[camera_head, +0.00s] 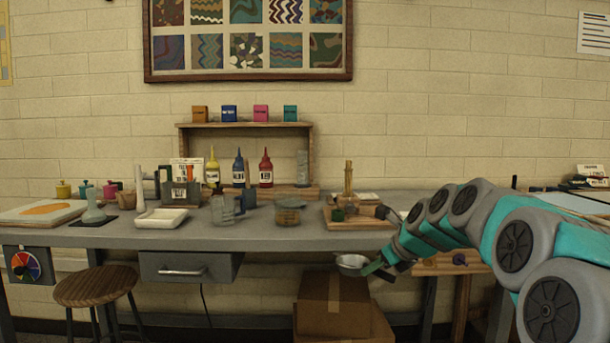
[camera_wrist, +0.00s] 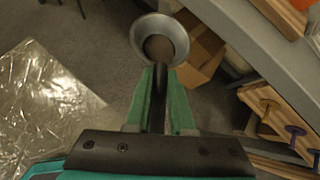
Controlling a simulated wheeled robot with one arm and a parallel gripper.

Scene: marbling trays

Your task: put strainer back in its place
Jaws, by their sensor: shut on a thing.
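The strainer (camera_head: 352,262) is a small grey metal bowl shape in front of the bench, below the height of the bench top. My gripper (camera_head: 376,267) is shut on it at its right side, seemingly by the handle. In the wrist view the strainer (camera_wrist: 160,41) is a round grey rim with a darker brownish middle, just beyond the tips of my green fingers (camera_wrist: 160,80). I cannot tell which spot is the strainer's place.
The grey bench (camera_head: 270,234) holds a white tray (camera_head: 162,218), a glass jug (camera_head: 224,209), a round container (camera_head: 289,213) and a wooden board (camera_head: 350,222). Cardboard boxes (camera_head: 333,306) stand under it. A stool (camera_head: 95,286) is at left. A shiny sheet (camera_wrist: 45,105) lies on the floor.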

